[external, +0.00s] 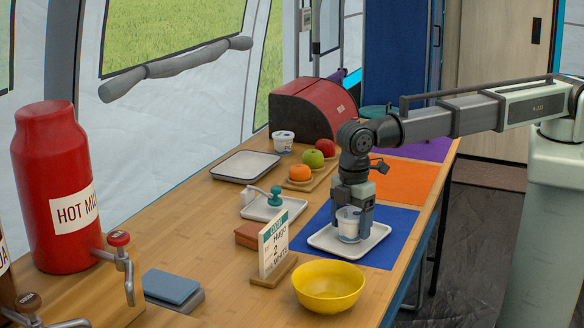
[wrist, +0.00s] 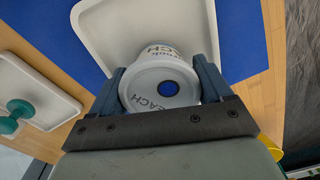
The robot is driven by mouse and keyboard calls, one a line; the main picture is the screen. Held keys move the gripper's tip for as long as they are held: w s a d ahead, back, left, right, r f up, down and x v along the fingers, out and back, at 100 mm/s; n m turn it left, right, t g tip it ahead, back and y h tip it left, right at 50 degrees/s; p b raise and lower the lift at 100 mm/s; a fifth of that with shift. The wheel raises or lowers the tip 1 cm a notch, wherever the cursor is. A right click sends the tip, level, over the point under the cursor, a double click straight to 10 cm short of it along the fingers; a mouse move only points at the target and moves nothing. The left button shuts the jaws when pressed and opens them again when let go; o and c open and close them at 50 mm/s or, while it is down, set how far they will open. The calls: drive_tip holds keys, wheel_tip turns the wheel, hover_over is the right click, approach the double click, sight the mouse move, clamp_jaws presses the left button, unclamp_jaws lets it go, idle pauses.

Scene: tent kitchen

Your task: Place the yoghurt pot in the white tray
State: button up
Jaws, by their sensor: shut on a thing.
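A white yoghurt pot (external: 348,222) with dark lettering is between the fingers of my gripper (external: 352,218), which is shut on it. The wrist view shows its lid (wrist: 150,98) with "PEACH" lettering and a blue dot, with one finger on each side. The pot is upright over the white tray (external: 322,241) on the blue mat (external: 374,256). Its base looks at or very near the tray floor; I cannot tell whether it touches. The tray also shows in the wrist view (wrist: 100,22), otherwise empty where visible.
A second pot (external: 283,141) stands by the red bread bin (external: 312,108). A dark-rimmed tray (external: 246,166) and fruit on a board (external: 318,180) are behind. A small tray with a teal-handled item (external: 276,196), a sign (external: 272,248) and a yellow bowl (external: 329,287) stand nearby.

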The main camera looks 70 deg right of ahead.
sight(350, 212)
drive_tip(key=shift+f, duration=0.15)
drive_tip(key=o, duration=1.1)
drive_tip(key=shift+c, duration=0.2)
wheel_tip(350, 212, up, 12)
drive_tip(key=shift+r, duration=0.15)
